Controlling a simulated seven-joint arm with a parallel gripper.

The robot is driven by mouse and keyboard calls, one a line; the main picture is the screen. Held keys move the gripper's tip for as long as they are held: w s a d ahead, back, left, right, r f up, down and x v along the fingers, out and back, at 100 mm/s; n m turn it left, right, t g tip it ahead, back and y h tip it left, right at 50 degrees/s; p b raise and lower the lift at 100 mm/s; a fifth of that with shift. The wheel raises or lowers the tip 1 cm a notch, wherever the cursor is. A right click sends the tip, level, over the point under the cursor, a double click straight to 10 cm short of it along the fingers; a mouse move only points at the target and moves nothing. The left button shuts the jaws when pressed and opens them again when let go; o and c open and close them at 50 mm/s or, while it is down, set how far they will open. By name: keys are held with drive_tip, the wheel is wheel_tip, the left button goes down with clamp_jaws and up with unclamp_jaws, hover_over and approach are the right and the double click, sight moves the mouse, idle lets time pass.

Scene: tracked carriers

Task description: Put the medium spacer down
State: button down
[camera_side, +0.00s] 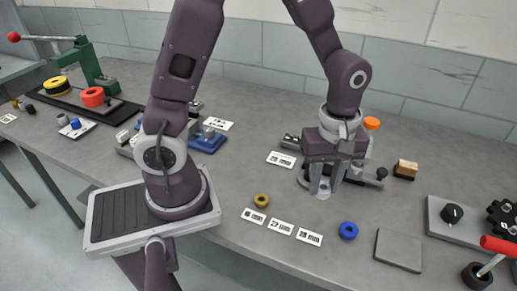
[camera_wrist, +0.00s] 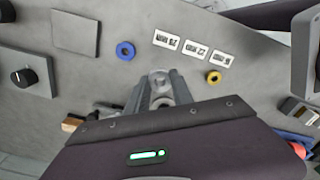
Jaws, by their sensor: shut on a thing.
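My gripper (camera_side: 323,188) points down over the bench, behind the row of printed cards. It is shut on a small grey metal piece, which appears to be the medium spacer (camera_wrist: 158,76), at the fingertips (camera_wrist: 161,86) in the wrist view. The fingers hide much of it, and I cannot tell whether it touches the bench. A yellow ring (camera_side: 261,200) lies flat left of my gripper, and a blue ring (camera_side: 348,230) lies flat in front and to the right. Three white cards (camera_side: 281,227) lie in a row between the rings.
A flat grey square plate (camera_side: 398,250) lies right of the blue ring, with a knob box (camera_side: 452,214) beyond. A dark fixture with an orange knob (camera_side: 372,123) stands just behind my gripper, and a wooden block (camera_side: 406,168) sits to its right.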

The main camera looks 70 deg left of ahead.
sight(315, 221)
wheel_tip(315, 221, down, 10)
idle(0.4)
drive_tip(key=shift+f, duration=0.1)
drive_tip(key=c, duration=1.1)
unclamp_jaws()
wheel_tip(315, 221, up, 13)
drive_tip(key=s+a+r+m+t, duration=0.4)
drive_tip(key=s+r+m+t, duration=0.1)
drive_tip(key=s+r+m, duration=0.8)
drive_tip(key=shift+s+m+t, duration=0.3)
drive_tip(key=shift+s+m, duration=0.2)
drive_tip(key=shift+m, duration=0.5)
